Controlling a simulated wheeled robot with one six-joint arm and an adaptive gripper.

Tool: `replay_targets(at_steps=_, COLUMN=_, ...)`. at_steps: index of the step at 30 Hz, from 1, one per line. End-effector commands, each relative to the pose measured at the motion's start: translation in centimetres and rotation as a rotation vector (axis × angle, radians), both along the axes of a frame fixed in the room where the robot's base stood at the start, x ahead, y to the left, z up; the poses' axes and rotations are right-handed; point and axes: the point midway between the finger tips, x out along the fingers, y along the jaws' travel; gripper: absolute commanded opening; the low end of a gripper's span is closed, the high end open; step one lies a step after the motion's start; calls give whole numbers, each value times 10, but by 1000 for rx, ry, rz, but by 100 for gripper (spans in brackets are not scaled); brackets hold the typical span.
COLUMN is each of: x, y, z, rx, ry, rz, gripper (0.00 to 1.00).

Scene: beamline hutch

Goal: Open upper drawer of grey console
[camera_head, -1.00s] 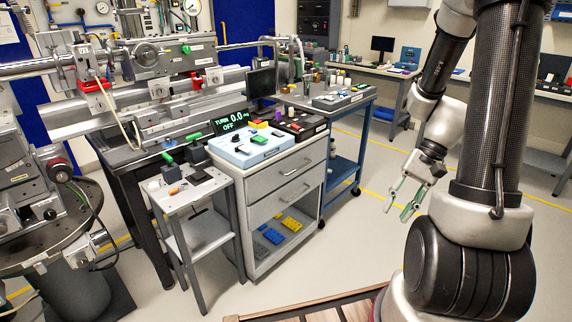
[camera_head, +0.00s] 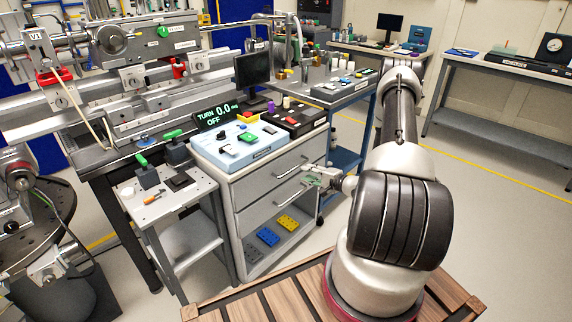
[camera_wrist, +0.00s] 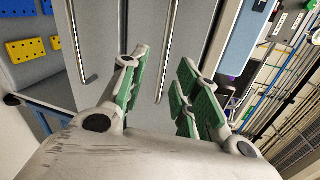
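The grey console (camera_head: 240,192) has two drawers above an open shelf, and both drawers look shut. The upper drawer's bar handle (camera_head: 291,168) shows in the wrist view as the right bar (camera_wrist: 168,40). The lower drawer's handle (camera_head: 288,197) is the left bar (camera_wrist: 76,42) there. My gripper (camera_head: 309,175) is at the console front, close to the right end of the upper handle. In the wrist view my gripper (camera_wrist: 160,66) is open, with green-padded fingers on either side of the upper handle's line. I cannot tell whether the handle is between the pads or beyond them.
A blue control box (camera_head: 228,153) and a black box (camera_head: 296,121) stand on the console. A small side table (camera_head: 130,205) is at its left and a blue-framed bench (camera_head: 345,104) behind. Yellow and blue blocks (camera_head: 287,223) lie on the open shelf.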

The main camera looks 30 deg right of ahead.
Motion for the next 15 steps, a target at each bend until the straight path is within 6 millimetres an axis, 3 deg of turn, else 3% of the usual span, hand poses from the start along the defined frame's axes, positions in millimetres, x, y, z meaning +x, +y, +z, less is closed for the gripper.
replay_targets(at_steps=8, x=11, y=1, z=2, rx=-133, ry=-67, rz=15, gripper=31)
replay_targets(at_steps=15, x=47, y=15, z=-6, rx=-132, ry=-66, rz=18, gripper=31)
